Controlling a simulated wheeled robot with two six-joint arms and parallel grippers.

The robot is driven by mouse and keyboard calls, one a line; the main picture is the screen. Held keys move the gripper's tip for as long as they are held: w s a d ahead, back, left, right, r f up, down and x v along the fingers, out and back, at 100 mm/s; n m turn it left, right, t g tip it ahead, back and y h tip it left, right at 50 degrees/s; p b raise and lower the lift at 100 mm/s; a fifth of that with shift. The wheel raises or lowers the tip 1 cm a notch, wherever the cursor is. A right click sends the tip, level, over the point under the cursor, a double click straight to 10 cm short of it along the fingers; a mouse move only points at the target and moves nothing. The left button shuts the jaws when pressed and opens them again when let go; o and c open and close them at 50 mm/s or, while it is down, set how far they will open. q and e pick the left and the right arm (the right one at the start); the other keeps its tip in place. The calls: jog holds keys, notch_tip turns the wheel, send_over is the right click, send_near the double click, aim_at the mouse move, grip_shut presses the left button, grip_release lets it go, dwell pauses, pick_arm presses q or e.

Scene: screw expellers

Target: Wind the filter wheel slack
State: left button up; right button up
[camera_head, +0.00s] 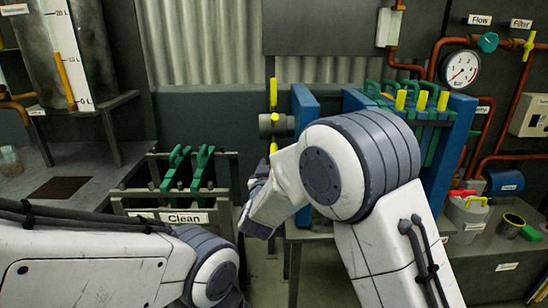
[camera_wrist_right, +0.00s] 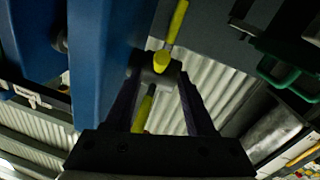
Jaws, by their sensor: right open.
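The filter wheel is a grey hub (camera_head: 268,125) with yellow handles (camera_head: 273,95) at the left end of the blue filter press (camera_head: 303,108). In the right wrist view, the grey hub (camera_wrist_right: 161,62) and a lower yellow handle (camera_wrist_right: 144,110) show between the fingers. My right gripper (camera_wrist_right: 158,68) is open around that lower part of the wheel; I cannot tell whether it touches. In the head view my right wrist hangs just below the wheel, its fingers mostly hidden. My left forearm crosses the bottom left; its gripper is out of frame.
A rack labelled Clean (camera_head: 184,217) with green-handled plates stands left of the wheel. Several green and yellow handles top the press. A gauge (camera_head: 460,68), red pipes and a yellow valve labelled Filter (camera_head: 529,45) are at right. A tank (camera_head: 60,50) stands at left.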

aim_at(274, 154)
jog(key=w, duration=0.6)
jog(key=shift+w+d, duration=0.1)
jog(key=shift+d, duration=0.3)
grip_shut()
dwell(1.0)
